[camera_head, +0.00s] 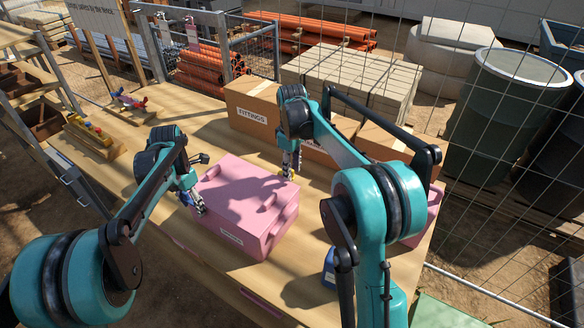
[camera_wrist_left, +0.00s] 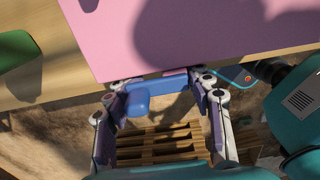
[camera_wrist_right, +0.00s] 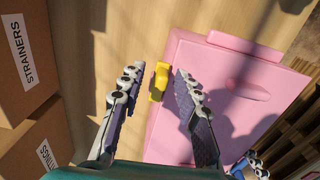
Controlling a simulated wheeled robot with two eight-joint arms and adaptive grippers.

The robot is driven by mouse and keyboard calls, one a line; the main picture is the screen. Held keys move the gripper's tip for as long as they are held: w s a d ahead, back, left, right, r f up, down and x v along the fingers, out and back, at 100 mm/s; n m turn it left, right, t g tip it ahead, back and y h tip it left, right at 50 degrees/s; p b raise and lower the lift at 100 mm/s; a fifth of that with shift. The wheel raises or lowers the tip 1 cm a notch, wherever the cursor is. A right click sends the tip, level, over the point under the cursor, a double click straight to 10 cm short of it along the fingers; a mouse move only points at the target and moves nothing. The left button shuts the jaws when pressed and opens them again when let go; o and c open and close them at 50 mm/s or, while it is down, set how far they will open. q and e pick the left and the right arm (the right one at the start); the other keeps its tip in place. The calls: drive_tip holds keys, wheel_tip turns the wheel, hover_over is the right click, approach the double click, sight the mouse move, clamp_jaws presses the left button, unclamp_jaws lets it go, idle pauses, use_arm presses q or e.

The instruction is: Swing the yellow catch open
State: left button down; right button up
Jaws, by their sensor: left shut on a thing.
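A pink box (camera_head: 240,190) with a raised handle on its lid stands on the wooden bench. The yellow catch (camera_wrist_right: 158,81) sits on one side edge of the box; in the head view only a bit of it (camera_head: 288,173) shows beside my right gripper. My right gripper (camera_wrist_right: 157,72) is open, with a finger on each side of the yellow catch and gaps between. My left gripper (camera_wrist_left: 162,82) is shut on a blue catch (camera_wrist_left: 152,88) at the opposite side of the box. In the head view my left gripper (camera_head: 194,200) is at the box's left side.
Cardboard boxes, one labelled FITTINGS (camera_head: 252,112), stand behind the pink box. A small blue object (camera_head: 329,268) is near the front edge, and another pink item (camera_head: 433,212) is partly hidden by my right arm.

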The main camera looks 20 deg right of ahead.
wheel_tip(320, 180, up, 12)
idle(0.5)
use_arm(q)
drive_tip(key=c, duration=0.5)
unclamp_jaws()
drive_tip(key=shift+d, duration=0.1)
drive_tip(key=shift+c, duration=0.2)
